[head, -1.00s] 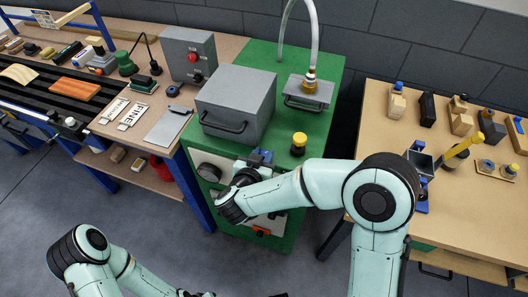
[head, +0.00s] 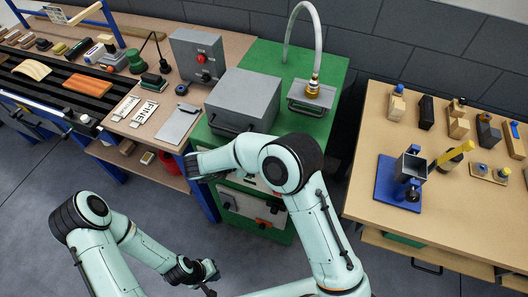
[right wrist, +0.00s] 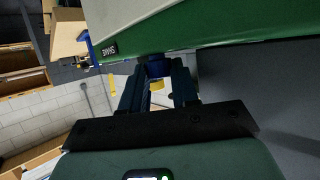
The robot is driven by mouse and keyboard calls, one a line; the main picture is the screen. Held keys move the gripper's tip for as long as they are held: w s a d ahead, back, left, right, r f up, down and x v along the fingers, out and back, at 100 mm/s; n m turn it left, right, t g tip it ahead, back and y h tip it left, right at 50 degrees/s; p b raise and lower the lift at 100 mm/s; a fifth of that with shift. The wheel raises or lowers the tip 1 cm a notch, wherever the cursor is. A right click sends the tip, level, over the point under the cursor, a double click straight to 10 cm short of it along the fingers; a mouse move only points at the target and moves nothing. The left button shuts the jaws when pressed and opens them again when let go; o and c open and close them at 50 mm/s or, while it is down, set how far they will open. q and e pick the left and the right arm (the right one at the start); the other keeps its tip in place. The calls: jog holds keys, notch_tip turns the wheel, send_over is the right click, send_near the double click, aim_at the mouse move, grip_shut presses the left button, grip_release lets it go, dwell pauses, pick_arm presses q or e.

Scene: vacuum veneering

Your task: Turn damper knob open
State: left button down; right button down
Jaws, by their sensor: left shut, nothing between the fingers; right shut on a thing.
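In the right wrist view, my right gripper (right wrist: 158,78) is shut on a small blue piece (right wrist: 156,67) with a yellow part (right wrist: 157,86) on it, close to the edge of the green cabinet. It appears to be the damper knob. A small label (right wrist: 109,49) on the green surface is beside it; I cannot read it surely. In the head view my right arm crosses the front of the green cabinet (head: 325,75), and the knob and right fingertips cannot be made out. My left gripper (head: 211,279) is shut and empty, low in front of the cabinet.
A grey lidded box (head: 244,98) and a grey hose fitting (head: 311,97) sit on the cabinet. A workbench (head: 230,42) stands left. A right-hand table (head: 385,125) carries a blue stand (head: 397,185) with a yellow-handled tool. The floor in front is clear.

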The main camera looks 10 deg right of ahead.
jog(key=shift+w+m+g, duration=0.1)
jog(key=shift+m+g, duration=0.2)
jog(key=c, duration=0.9)
grip_release()
jog(key=shift+o, duration=0.2)
jog(key=v, duration=1.3)
jog(key=shift+a, duration=0.2)
jog(key=shift+f, duration=0.1)
